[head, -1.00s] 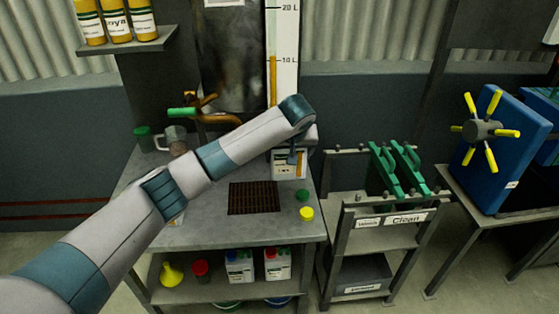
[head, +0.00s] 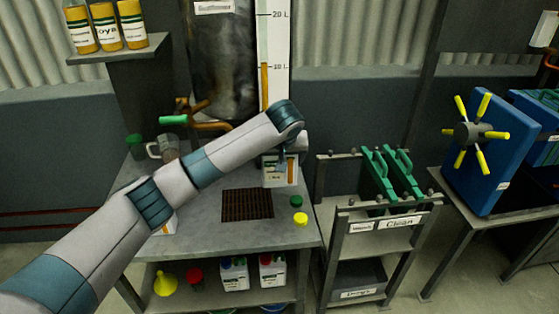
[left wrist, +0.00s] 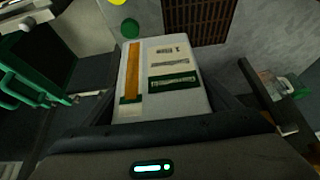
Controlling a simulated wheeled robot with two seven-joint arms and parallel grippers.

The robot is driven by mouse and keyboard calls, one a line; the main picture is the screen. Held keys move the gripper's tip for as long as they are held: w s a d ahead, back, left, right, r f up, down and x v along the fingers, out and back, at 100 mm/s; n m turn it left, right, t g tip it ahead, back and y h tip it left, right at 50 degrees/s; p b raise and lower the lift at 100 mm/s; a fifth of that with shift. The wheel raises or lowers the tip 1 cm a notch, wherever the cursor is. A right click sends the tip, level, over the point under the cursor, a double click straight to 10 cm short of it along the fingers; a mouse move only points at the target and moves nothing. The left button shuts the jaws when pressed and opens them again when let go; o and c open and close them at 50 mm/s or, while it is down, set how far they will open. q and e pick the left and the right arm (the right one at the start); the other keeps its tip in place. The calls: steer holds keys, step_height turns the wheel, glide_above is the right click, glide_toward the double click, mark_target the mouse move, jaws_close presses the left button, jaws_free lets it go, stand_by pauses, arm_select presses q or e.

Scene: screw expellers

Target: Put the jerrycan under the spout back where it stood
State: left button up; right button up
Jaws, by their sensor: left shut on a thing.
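The white jerrycan (head: 280,173), with an amber level strip and labels, is at the back right of the grey bench top. My left gripper (head: 287,158) is shut on it; my forearm hides part of that grip. The brown spout (head: 208,126) with a green handle (head: 173,119) is at the tank, left of the jerrycan. Below it a dark grate (head: 247,205) is bare. My right gripper is out of view.
A green cap (head: 296,201) and a yellow cap (head: 300,219) lie right of the grate. A jug (head: 163,147) and green cup (head: 135,146) stand at the back left. A rack with green plates (head: 382,172) stands close on the right. My arm covers the bench's left part.

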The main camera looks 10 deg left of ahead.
arm_select(q)
steer(key=s+a+r+m, duration=0.1)
steer(key=s+a, duration=0.2)
steer(key=s, duration=0.4)
steer(key=s+a+r+m+h, duration=0.1)
steer(key=s+a+r, duration=0.1)
steer(key=s, duration=0.6)
steer(key=s+a+r+m, duration=0.1)
steer(key=s+a+r, duration=0.1)
steer(key=s, duration=0.6)
steer(key=shift+a+h, duration=0.3)
steer(key=shift+a, duration=0.6)
